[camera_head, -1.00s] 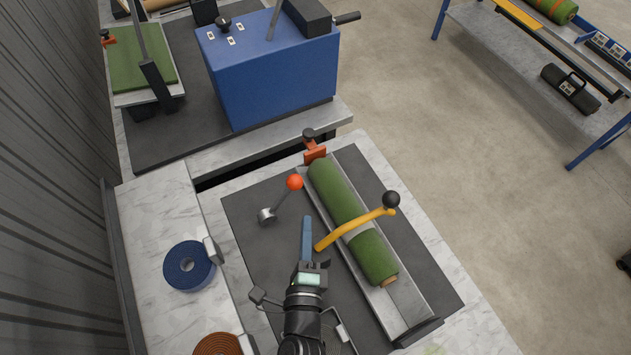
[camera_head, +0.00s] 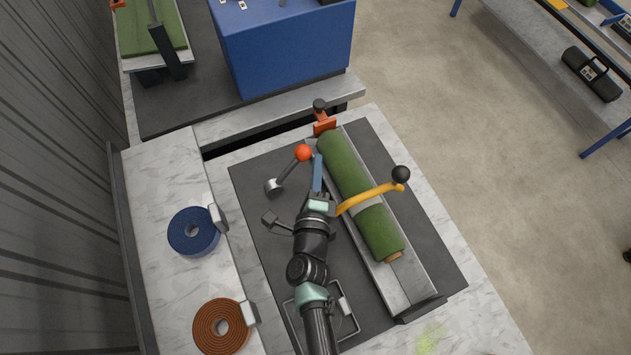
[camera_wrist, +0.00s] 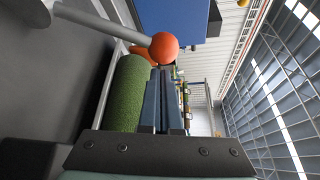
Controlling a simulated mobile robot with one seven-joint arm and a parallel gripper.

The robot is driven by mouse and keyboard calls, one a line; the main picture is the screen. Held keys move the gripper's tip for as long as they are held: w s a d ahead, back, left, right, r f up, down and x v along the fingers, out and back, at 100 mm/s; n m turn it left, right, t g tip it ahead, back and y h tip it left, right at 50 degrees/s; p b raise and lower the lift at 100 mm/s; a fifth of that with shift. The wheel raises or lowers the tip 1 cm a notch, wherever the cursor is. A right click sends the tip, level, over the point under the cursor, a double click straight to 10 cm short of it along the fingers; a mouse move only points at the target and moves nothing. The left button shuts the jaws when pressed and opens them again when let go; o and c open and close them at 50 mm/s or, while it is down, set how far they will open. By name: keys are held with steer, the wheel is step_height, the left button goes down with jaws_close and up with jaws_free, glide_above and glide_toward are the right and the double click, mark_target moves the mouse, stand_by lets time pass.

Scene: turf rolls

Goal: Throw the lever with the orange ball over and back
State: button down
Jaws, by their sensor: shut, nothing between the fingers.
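The lever's orange ball (camera_head: 304,152) tops a grey rod that leans up and to the right from a metal hub (camera_head: 273,187) on the dark mat. My gripper (camera_head: 318,160) is shut and empty, its blue fingers just right of the ball. In the wrist view the orange ball (camera_wrist: 164,46) lies just beyond the fingertips (camera_wrist: 163,72), close to them. I cannot tell whether they touch. The rod (camera_wrist: 105,24) runs from the ball to the upper left.
A green turf roll (camera_head: 360,195) lies in a metal trough right of my gripper, under a yellow arm (camera_head: 370,196) with a black knob. A red clamp (camera_head: 324,124) stands at the trough's far end. Blue (camera_head: 193,232) and brown (camera_head: 221,326) tape rolls lie left. A blue box (camera_head: 285,45) stands behind.

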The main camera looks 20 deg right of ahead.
steer(key=shift+w+d+f, duration=0.1)
steer(key=shift+w+d, duration=0.2)
steer(key=shift+w, duration=0.35)
steer(key=shift+a+r+n, duration=0.3)
steer(key=shift+a+r, duration=0.05)
steer(key=shift+a, duration=0.05)
